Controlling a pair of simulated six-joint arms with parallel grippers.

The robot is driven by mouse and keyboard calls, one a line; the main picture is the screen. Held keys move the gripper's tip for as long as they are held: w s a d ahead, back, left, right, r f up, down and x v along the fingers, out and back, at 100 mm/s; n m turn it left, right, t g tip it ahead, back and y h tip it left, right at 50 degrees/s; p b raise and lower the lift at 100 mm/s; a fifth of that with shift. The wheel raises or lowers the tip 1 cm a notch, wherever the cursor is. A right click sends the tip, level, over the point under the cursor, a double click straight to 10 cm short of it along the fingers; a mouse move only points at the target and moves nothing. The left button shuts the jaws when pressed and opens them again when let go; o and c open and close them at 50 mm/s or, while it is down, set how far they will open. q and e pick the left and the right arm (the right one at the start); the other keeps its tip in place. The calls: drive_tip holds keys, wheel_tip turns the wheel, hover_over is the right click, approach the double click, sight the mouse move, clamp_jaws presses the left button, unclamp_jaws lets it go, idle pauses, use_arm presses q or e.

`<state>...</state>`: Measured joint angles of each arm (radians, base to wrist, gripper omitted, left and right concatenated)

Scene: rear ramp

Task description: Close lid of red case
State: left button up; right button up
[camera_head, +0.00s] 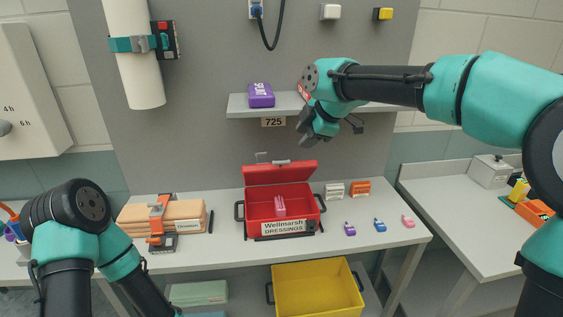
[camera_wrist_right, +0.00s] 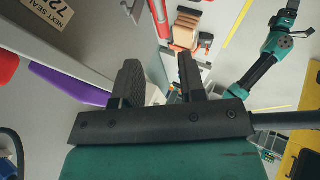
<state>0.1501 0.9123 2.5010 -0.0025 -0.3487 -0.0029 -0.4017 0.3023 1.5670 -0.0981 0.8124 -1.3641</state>
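The red case (camera_head: 257,228) stands on the table, labelled "Wellmarsh DRESSINGS". Its lid (camera_head: 280,173) is raised and leans back at the rear. A pink forked piece (camera_head: 280,206) shows inside the case. My right gripper (camera_head: 306,137) is above and behind the case, in front of the grey panel near the shelf, clear of the lid. In the right wrist view its two fingers (camera_wrist_right: 160,80) are apart with nothing held between them. My left arm comes in at the lower left, and its gripper is out of the head view.
A shelf (camera_head: 238,107) holds a purple box (camera_head: 261,95) above the case. A tan stack with an orange clamp (camera_head: 158,221) lies left of the case. Small coloured items (camera_head: 380,225) lie to its right. A yellow bin (camera_head: 318,288) stands below the table.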

sight(282, 162)
drive_tip(key=x, duration=1.4)
drive_tip(key=shift+c, duration=0.3)
clamp_jaws()
